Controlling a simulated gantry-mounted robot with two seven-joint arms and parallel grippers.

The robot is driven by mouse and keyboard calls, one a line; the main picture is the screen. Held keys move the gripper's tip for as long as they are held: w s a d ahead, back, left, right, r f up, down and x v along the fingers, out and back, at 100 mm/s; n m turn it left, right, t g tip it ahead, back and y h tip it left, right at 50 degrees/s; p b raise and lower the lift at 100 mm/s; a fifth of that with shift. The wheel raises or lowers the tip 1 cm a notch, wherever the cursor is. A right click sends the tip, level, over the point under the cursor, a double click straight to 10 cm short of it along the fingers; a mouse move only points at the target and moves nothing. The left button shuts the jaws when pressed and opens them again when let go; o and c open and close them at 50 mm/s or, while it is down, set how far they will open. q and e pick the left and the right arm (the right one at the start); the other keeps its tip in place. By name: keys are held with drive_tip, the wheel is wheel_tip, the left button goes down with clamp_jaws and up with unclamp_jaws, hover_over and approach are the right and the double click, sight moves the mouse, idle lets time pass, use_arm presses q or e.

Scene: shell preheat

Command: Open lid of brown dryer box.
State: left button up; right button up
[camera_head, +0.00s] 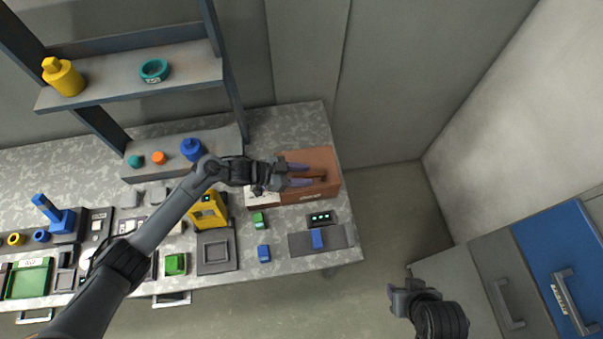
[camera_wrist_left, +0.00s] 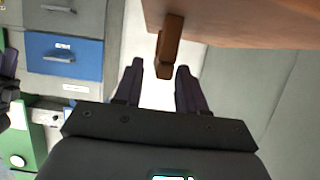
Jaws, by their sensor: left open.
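The brown dryer box (camera_head: 326,160) stands at the right end of the workbench, and its lid looks shut. In the left wrist view its brown side (camera_wrist_left: 235,22) fills the top right, with a brown handle (camera_wrist_left: 169,42) sticking out. My left gripper (camera_head: 312,174) is open over the box. In the left wrist view its two dark fingers (camera_wrist_left: 158,72) stand either side of the handle's end, with gaps, so it holds nothing. My right gripper (camera_head: 399,290) hangs away from the bench at the lower right; its finger opening is not clear.
A yellow device (camera_head: 208,211), a small green block (camera_head: 258,219), a dark display box (camera_head: 320,218) and blue blocks (camera_head: 263,253) stand near the box. A shelf (camera_head: 140,84) rises behind. Blue-fronted drawers (camera_head: 562,262) are at right. Open floor lies between.

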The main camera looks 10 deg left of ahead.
use_arm(q)
clamp_jaws()
use_arm(e)
drive_tip(key=shift+d, duration=0.1)
